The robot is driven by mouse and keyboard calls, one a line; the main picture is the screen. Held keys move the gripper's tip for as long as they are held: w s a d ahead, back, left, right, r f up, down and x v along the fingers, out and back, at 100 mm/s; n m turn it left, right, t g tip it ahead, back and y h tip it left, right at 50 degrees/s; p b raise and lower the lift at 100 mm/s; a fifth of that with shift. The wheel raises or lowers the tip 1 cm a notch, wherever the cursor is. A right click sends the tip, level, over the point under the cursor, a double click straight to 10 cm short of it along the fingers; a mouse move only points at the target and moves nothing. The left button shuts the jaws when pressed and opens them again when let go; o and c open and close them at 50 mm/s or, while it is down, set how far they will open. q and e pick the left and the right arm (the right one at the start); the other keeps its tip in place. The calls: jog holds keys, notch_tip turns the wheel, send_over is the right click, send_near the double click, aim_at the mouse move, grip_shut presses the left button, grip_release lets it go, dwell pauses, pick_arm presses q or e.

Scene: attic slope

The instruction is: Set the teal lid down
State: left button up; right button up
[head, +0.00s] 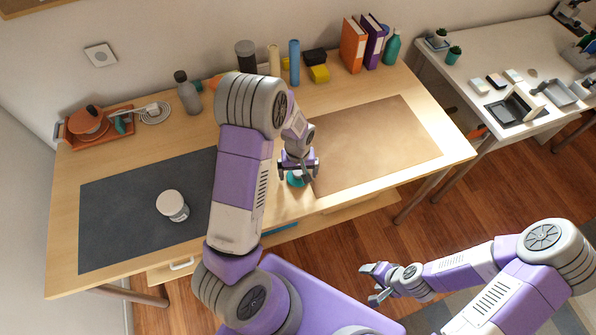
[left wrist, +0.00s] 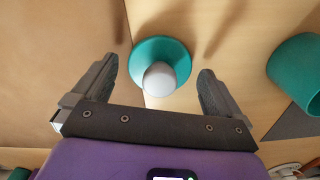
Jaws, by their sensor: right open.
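The teal lid (left wrist: 158,52) with its pale round knob (left wrist: 160,79) appears to lie knob-up on bare wood of the desk. It also shows in the head view (head: 295,180), partly hidden by my left gripper (head: 299,172). In the left wrist view the left gripper (left wrist: 158,88) is open, with one finger on each side of the knob and clear gaps between. A teal round container (left wrist: 298,72) stands at the right of that view; my left arm seems to hide it in the head view. My right gripper (head: 377,284) is open and empty, off the desk's front.
A dark mat (head: 120,220) with a white jar (head: 172,206) lies left, a brown mat (head: 375,145) right. An orange tray (head: 100,138), bottles (head: 188,95) and books (head: 353,45) line the back. A second table (head: 490,55) stands right.

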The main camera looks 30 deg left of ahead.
aim_at(298, 172)
pick_arm(q)
jog(key=shift+r, duration=0.55)
notch_tip(298, 172, up, 11)
jog(key=p, duration=0.2)
jog(key=shift+r, duration=0.15)
pick_arm(e)
notch_tip(298, 172, up, 2)
jog(key=shift+r, duration=0.2)
